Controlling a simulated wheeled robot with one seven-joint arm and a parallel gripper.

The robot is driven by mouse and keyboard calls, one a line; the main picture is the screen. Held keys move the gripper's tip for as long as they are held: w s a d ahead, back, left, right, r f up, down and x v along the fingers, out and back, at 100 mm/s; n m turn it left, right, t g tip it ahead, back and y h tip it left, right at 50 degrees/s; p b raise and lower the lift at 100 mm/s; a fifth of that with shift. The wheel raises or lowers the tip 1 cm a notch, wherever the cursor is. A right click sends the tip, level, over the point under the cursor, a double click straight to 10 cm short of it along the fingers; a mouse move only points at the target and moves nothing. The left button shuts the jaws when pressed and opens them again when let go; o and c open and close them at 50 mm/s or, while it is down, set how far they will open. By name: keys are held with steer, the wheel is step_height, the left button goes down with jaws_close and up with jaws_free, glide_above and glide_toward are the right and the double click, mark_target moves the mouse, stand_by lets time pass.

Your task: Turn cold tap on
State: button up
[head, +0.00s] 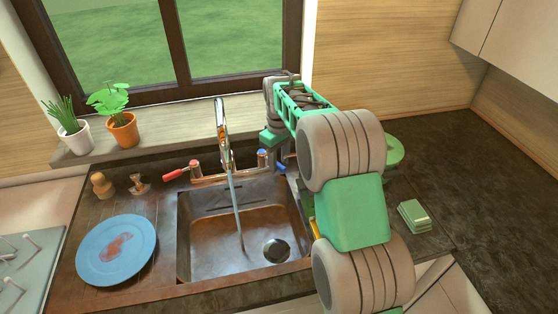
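The metal tap (222,120) stands behind the sink, with a tall curved spout. A thin stream of water (237,205) runs from it into the basin. The hot handle, with a red cap and red lever (173,175), is on the left, its lever pointing left. The cold handle, with a blue cap (262,153), is on the right; a blue piece that looks like its lever (281,168) shows just right of it. My gripper (273,142) is beside the cold handle, pointing down. My arm partly covers it; I cannot tell whether its fingers touch the lever.
The sink basin (205,255) is empty except for the water. A blue plate (90,262) with a red stain lies left of it. A green sponge (414,216) and a green dish (394,150) lie to the right. Two potted plants (122,130) stand on the sill.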

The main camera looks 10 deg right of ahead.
mark_target(279, 164)
steer(key=shift+r, duration=0.1)
step_height(279, 164, up, 8)
steer(key=shift+f+b, duration=0.15)
steer(key=shift+b, duration=0.45)
